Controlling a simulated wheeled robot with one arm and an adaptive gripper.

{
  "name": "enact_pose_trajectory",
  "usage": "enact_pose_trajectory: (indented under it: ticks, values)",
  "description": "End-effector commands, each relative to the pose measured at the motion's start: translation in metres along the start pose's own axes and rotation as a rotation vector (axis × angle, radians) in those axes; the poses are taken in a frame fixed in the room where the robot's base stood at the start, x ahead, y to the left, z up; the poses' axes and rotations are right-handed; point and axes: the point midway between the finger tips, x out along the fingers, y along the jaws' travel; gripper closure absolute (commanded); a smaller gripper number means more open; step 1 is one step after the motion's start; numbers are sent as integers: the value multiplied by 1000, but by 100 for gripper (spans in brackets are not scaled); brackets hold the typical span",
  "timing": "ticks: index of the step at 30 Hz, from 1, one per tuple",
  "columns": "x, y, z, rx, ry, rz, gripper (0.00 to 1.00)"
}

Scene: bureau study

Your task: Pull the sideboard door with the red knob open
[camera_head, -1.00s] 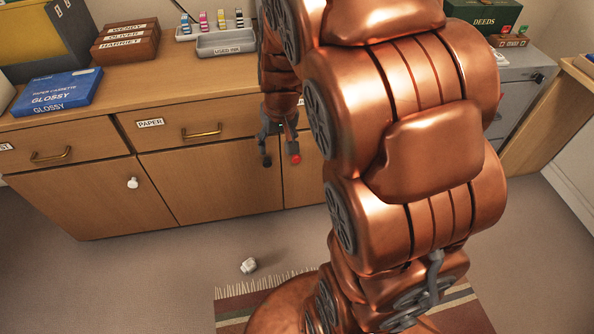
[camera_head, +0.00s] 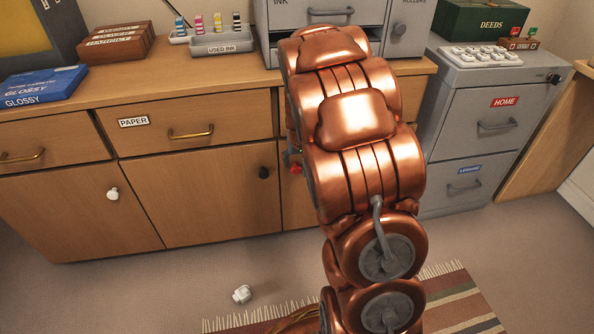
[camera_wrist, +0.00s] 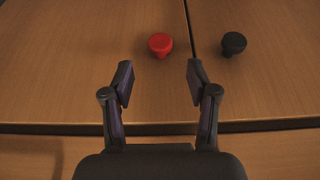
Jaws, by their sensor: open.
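The red knob (camera_wrist: 160,44) is on a wooden sideboard door (camera_wrist: 100,50), which looks shut and flush with its neighbour. In the wrist view it lies just beyond the gap between the fingertips of my gripper (camera_wrist: 160,82). My gripper is open, with nothing between its fingers. In the head view the red knob (camera_head: 296,168) shows as a small red spot at the left edge of my arm, which hides most of its door and most of my gripper.
A black knob (camera_wrist: 233,43) is on the adjoining door, across a dark seam. A white knob (camera_head: 113,194) is on the door further left. A small white object (camera_head: 242,294) lies on the floor by a striped rug (camera_head: 455,300). A grey filing cabinet (camera_head: 480,140) stands right.

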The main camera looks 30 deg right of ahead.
Motion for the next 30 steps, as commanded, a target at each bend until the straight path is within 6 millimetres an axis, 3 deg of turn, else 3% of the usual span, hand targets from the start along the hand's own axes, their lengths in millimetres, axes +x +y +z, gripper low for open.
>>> enact_pose_trajectory:
  ticks: [12, 24, 30]
  values:
    - [58, 0, 0, 0, 1, 0, 41]
    - [67, 0, 0, 0, 0, 0, 41]
    - [67, 0, 0, 0, -1, 0, 62]
